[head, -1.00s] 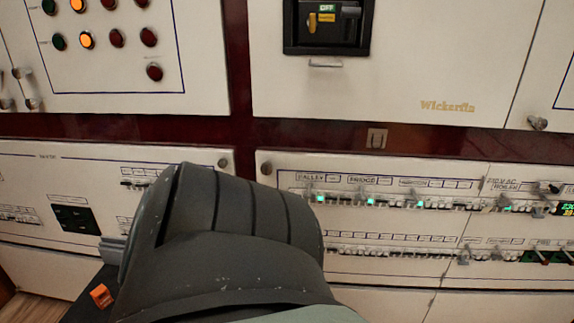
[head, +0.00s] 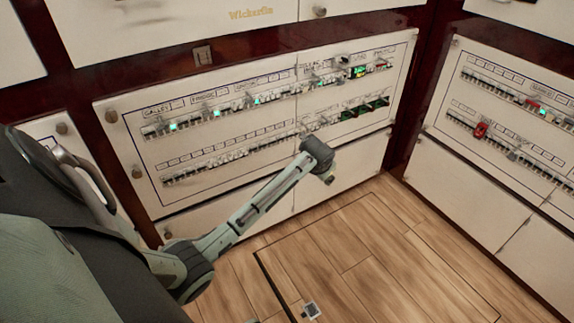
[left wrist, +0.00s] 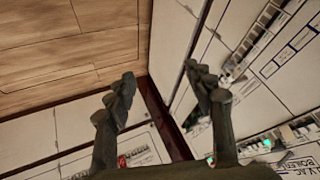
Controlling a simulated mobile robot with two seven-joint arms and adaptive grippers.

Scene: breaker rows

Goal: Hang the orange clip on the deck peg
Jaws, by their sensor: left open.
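My left arm comes in from the left in the head view, and its dark end with the left gripper (head: 326,174) is in front of the lower middle breaker panel. The two fingers cannot be told apart there. In the left wrist view the left gripper (left wrist: 160,92) is open, with nothing between its dark fingertips. The fingers point toward the corner between two panels. The orange clip and the deck peg are not in view now. My right gripper is not in view.
The middle breaker panel (head: 210,160) has two rows of switches and several green lights. The right breaker panel (head: 500,180) carries a red piece (head: 480,130).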

